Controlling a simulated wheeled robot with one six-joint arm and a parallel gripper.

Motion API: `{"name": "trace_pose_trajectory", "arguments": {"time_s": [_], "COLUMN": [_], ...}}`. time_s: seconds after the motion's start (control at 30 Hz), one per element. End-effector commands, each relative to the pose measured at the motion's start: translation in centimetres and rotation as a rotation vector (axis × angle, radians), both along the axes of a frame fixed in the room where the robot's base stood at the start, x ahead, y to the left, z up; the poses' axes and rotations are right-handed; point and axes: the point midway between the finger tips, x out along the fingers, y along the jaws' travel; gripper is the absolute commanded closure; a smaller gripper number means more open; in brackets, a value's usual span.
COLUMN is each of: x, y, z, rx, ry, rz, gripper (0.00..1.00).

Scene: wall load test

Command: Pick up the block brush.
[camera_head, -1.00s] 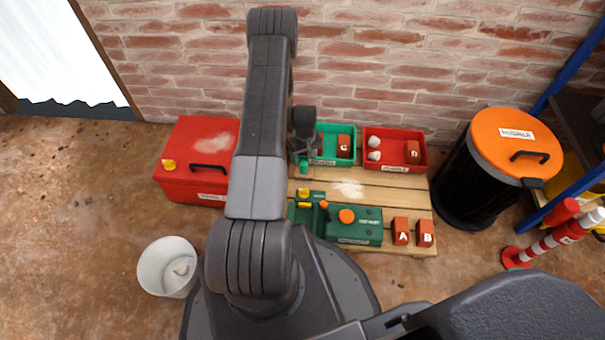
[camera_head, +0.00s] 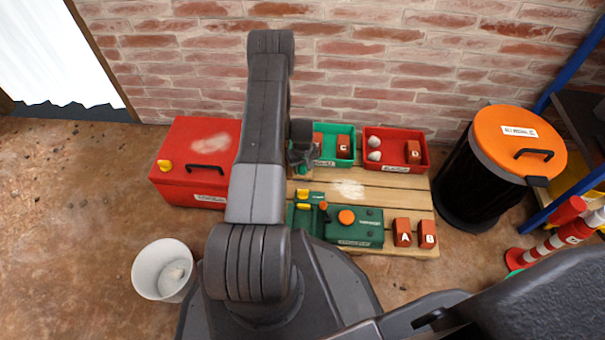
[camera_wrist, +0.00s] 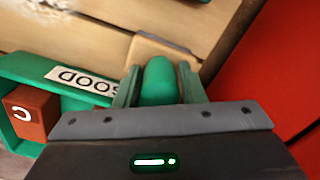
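A green rounded piece (camera_wrist: 158,82), which looks like the block brush's handle, lies between the two fingers of my gripper (camera_wrist: 160,88) in the wrist view. The fingers stand close along both its sides, and I cannot tell whether they press on it. The rest of the brush is hidden or cannot be made out. In the camera_head view my gripper (camera_head: 302,158) is at the left end of the green bin, low over the wooden board, and hides the brush there.
The green bin (camera_head: 345,162) and red bin (camera_head: 396,168) stand at the back of the wooden board (camera_head: 395,195). A red toolbox (camera_head: 180,183) is left of my arm. A green device (camera_head: 365,228) and red blocks A (camera_head: 403,230) and B (camera_head: 427,232) are in front.

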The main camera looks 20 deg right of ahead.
Motion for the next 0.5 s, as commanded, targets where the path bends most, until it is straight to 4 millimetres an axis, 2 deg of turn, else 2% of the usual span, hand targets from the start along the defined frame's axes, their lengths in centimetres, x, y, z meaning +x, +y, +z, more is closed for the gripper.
{"name": "trace_pose_trajectory", "arguments": {"time_s": [0.03,0.13,0.17,0.37,0.5], "x": [0.0,0.0,0.0,0.0,0.1], "y": [0.0,0.0,0.0,0.0,0.0], "z": [0.0,0.0,0.0,0.1,1.4], "rx": [0.000,0.000,0.000,0.000,0.000], "ry": [0.000,0.000,0.000,0.000,-0.001], "rz": [0.000,0.000,0.000,0.000,0.000], "gripper": [0.74,0.93,0.95,0.96,0.96]}}
